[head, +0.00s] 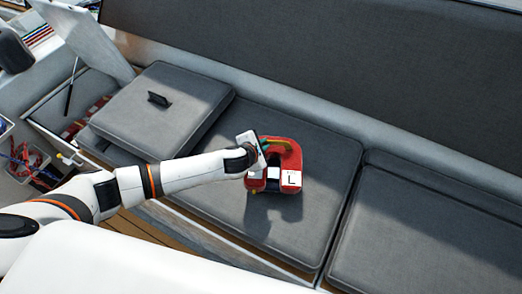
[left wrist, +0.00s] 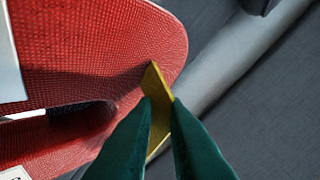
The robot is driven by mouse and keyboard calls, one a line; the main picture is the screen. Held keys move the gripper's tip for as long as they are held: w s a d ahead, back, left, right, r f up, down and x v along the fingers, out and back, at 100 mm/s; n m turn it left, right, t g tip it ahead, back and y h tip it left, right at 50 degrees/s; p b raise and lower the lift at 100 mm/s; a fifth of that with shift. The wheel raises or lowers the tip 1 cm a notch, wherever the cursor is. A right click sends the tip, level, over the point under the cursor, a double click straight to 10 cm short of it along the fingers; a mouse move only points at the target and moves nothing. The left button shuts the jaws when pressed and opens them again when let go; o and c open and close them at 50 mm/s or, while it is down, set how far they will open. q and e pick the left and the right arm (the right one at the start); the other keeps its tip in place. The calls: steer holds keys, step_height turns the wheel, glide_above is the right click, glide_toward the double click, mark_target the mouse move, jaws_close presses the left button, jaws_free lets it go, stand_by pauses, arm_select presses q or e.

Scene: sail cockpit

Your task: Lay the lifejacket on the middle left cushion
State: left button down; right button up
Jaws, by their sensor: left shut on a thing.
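The red lifejacket (head: 291,159), with a white "L" label and dark straps, is over the grey seat cushion (head: 325,170) in the middle of the head view. Its shadow falls on the cushion towards the front and looks set off from it, so it seems held a little above. My left gripper (head: 266,148) is shut on a yellow strap at the lifejacket's edge. In the left wrist view the green fingertips (left wrist: 160,112) pinch that yellow strap (left wrist: 155,85) beside the red fabric (left wrist: 100,50). My right gripper is not in view.
A loose grey cushion (head: 185,90) with a black handle lies tilted at the left, beside an open locker (head: 50,105) with its lid raised. Another cushion (head: 430,235) is bare at the right. A grey backrest (head: 350,70) runs behind the seats.

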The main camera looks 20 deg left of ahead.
arm_select(q)
steer(key=shift+f+b, duration=0.3)
steer(key=shift+f, duration=1.45)
steer(key=c, duration=1.5)
jaws_free()
steer(key=shift+s+f, duration=0.1)
steer(key=shift+o, duration=0.2)
steer(key=p+v, duration=0.1)
steer(key=v, duration=1.1)
